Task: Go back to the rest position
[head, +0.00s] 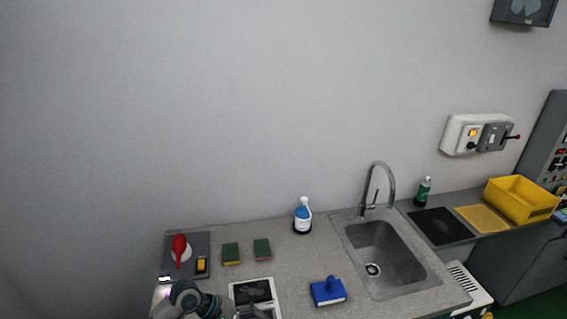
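Part of an arm, dark with rounded joints, shows at the bottom edge left of centre. It looks like my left arm, and its gripper (250,312) seems to be at the frame's bottom edge, over a white-framed dark panel (254,291) on the counter. The fingers are too small and cut off to tell open from shut. I cannot make out anything held. My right gripper is not in view.
The grey counter (300,262) carries two green sponges (231,254) (262,250), a blue-labelled bottle (303,216), a blue brush-like block (328,291) and a red-topped item (180,249) on a dark tray. A sink (385,255) with a faucet (376,184) and a yellow bin (521,200) lie right.

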